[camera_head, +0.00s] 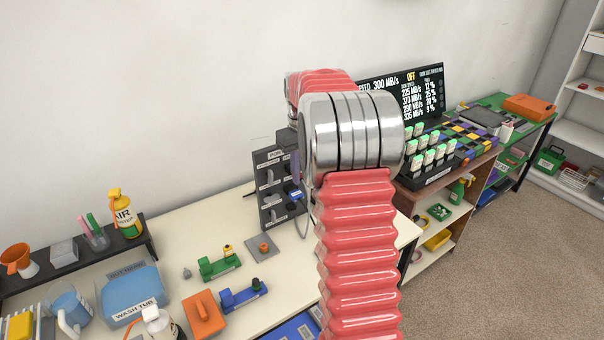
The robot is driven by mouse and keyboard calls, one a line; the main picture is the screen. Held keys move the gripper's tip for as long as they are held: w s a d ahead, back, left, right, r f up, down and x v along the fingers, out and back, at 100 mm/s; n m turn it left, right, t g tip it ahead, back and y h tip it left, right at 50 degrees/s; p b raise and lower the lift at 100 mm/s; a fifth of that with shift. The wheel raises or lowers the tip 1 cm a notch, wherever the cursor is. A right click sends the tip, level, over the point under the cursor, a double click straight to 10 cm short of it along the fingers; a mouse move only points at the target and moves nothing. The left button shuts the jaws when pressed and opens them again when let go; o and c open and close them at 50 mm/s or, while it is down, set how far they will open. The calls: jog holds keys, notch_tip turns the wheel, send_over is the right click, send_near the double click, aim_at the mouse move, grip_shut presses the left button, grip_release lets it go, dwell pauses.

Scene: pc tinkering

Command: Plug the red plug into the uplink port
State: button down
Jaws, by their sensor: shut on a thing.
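A dark upright port panel (269,188) stands at the back right of the cream workbench, with several grey fittings and small labels on its face. A blue plug-like piece (295,194) shows at its right side, with a thin grey cable hanging below. My gripper (291,160) is only partly in view, pointing down in front of the panel's upper right, beside my red arm. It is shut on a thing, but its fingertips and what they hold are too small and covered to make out. I cannot see the red plug or pick out the uplink port.
A black display (424,92) reads "OFF" and "300 MB/s" behind a rack of green-topped modules (432,155). Green (219,264) and blue (243,296) fixtures, a grey pad (262,247) and an orange block (203,314) lie on the bench. A blue wash tub (131,290) stands left.

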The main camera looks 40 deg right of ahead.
jog(key=shift+w, duration=0.3)
jog(key=c, duration=1.5)
grip_release()
jog(key=shift+c, duration=0.2)
jog(key=shift+r, duration=2.5)
jog(key=shift+r, duration=0.1)
notch_tip(320, 180, up, 14)
jog(key=shift+f, duration=0.25)
